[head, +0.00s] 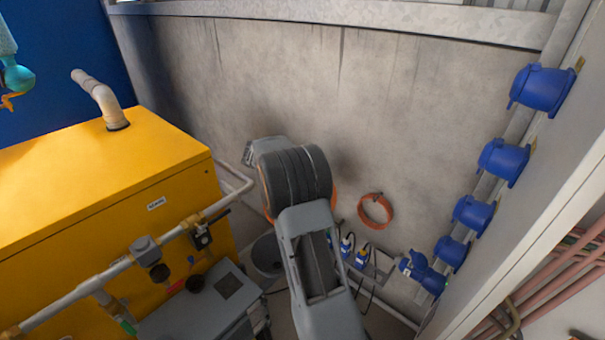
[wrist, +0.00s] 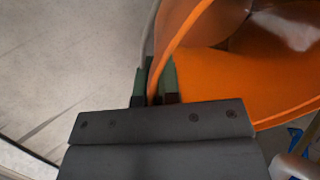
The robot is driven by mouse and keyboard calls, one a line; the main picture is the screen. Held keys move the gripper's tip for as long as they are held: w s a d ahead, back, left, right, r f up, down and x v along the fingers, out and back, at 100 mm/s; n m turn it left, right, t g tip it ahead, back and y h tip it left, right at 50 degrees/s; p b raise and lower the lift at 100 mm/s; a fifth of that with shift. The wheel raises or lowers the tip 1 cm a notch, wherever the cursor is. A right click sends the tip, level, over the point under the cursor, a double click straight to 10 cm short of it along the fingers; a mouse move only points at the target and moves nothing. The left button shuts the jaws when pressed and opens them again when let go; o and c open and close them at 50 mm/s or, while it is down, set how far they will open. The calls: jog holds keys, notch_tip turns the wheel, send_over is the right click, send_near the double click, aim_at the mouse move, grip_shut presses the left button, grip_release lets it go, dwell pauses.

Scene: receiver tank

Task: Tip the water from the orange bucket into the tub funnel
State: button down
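The orange bucket (wrist: 220,75) fills the upper right of the wrist view, its rim and inner wall close to the camera. My gripper (wrist: 155,85) has its two green-and-dark fingers on either side of the bucket's rim, shut on it. A shiny greyish patch (wrist: 285,28) shows inside the bucket; I cannot tell whether it is water. In the head view my arm hides the gripper and nearly all the bucket; only slivers of orange edge (head: 335,197) show. A grey round tub (head: 267,255), possibly the tub funnel, stands left of my arm, partly hidden.
A yellow cabinet (head: 100,190) with a pipe and valves stands at left, with a grey box (head: 200,305) before it. An orange hose coil (head: 375,210) hangs on the concrete wall (head: 400,120). Blue sockets (head: 503,160) line the right panel; small blue-and-yellow devices (head: 362,253) sit low.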

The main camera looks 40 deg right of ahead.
jog(key=shift+a, duration=0.1)
jog(key=shift+w+a+r+h+b, duration=0.15)
jog(key=shift+a+r+h+b, duration=0.3)
jog(key=shift+a+b, duration=0.45)
jog(key=shift+w+a+r+h+b, duration=0.15)
jog(key=shift+a+r+h+b, duration=0.5)
jog(key=shift+a+h+b, duration=0.15)
jog(key=shift+d, duration=0.1)
